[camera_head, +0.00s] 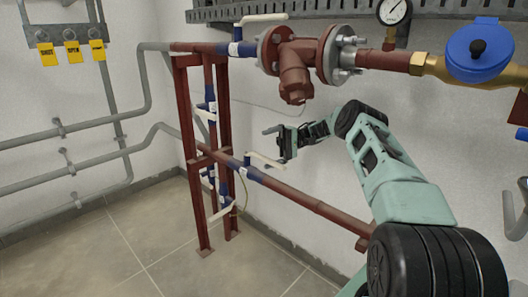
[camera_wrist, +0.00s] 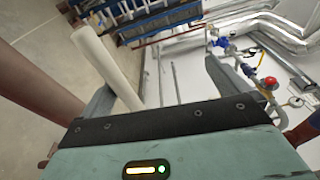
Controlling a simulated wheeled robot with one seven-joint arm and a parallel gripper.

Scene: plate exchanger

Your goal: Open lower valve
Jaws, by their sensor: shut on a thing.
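The lower valve has a blue body (camera_head: 247,172) on the lower red pipe and a white lever handle (camera_head: 264,160). The handle slants down to the right, slightly off the pipe's line. In the wrist view the white handle (camera_wrist: 104,62) runs beside the left finger, and the fingers of my gripper (camera_wrist: 160,88) stand wide apart. The exact contact is hard to make out.
The lower red pipe (camera_head: 305,202) runs below my gripper. A red frame (camera_head: 193,160) with several blue valves stands to the left. An upper pipe with a flanged red fitting (camera_head: 295,65) passes above. The floor (camera_head: 130,240) at front left is clear.

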